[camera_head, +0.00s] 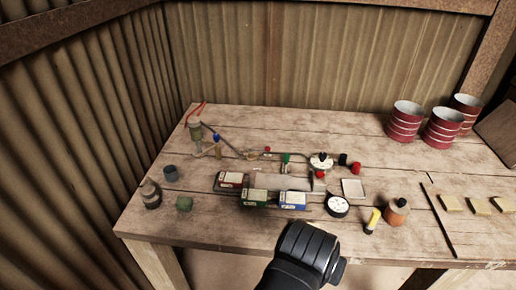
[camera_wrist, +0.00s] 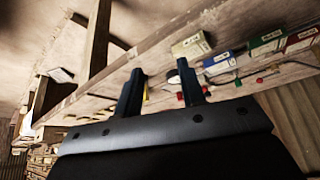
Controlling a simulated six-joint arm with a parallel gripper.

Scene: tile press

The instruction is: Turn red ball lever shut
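Several small red balls sit on the pipe assembly on the wooden bench in the head view. One small red ball (camera_head: 267,149) is on the thin pipe near the middle. A larger red ball (camera_head: 320,174) is below the white-topped round fitting (camera_head: 321,161), and another red piece (camera_head: 355,168) is at its right. I cannot tell which is the lever's ball or how its lever is turned. My gripper (camera_wrist: 161,72) has two dark fingers apart in the wrist view, with nothing held between them. Red spots also show beyond the right finger there. The fingertips are not clear in the head view.
Boxes in red (camera_head: 231,180), green (camera_head: 254,199) and blue (camera_head: 293,199) lie in front of the pipes. A white-faced gauge (camera_head: 337,206), an orange bottle (camera_head: 396,211) and a dark bottle (camera_head: 150,193) stand nearby. Red drums (camera_head: 405,121) are at the back right. Corrugated walls close the back and left.

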